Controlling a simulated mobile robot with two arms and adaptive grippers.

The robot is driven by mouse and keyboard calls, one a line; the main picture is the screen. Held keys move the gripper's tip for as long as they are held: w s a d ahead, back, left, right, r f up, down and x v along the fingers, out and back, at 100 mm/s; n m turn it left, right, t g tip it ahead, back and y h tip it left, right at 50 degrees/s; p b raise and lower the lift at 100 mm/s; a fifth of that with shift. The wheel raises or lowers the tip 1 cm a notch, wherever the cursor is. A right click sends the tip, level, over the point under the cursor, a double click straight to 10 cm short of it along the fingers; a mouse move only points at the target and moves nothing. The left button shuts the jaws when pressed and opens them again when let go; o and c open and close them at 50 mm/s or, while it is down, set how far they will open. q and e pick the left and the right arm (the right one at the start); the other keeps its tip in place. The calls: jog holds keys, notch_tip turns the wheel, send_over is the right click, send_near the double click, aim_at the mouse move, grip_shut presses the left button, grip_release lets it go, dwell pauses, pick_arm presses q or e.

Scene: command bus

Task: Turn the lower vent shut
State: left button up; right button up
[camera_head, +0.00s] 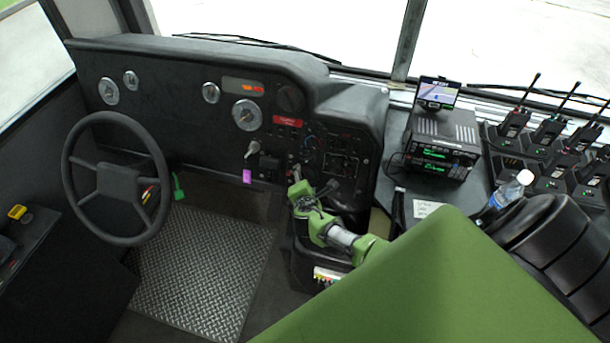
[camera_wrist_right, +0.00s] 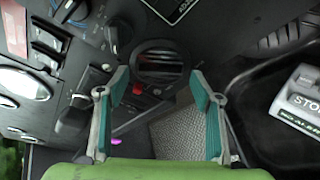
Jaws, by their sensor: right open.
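The lower vent (camera_wrist_right: 160,62) is a round black vent with a thick ring and slats across it. In the right wrist view it sits between and beyond the fingertips. My right gripper (camera_wrist_right: 158,82) is open, with one teal-padded finger on each side of the vent. Nothing is held, and I cannot tell whether the fingers touch the ring. In the head view my green right gripper (camera_head: 299,186) reaches the lower dash from the right, and I cannot make out the lower vent there. Another round vent (camera_head: 290,97) sits higher on the dash. My left gripper is out of view.
Dash knobs and switches (camera_wrist_right: 110,38) lie close to the left finger. A dark tray with a STOP paddle (camera_wrist_right: 303,97) is at right. The steering wheel (camera_head: 117,180), a purple tag (camera_head: 247,176) and a radio stack (camera_head: 437,145) surround the arm. The tread-plate floor (camera_head: 205,265) is clear.

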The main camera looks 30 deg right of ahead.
jog(key=v, duration=1.1)
jog(key=shift+s, duration=0.15)
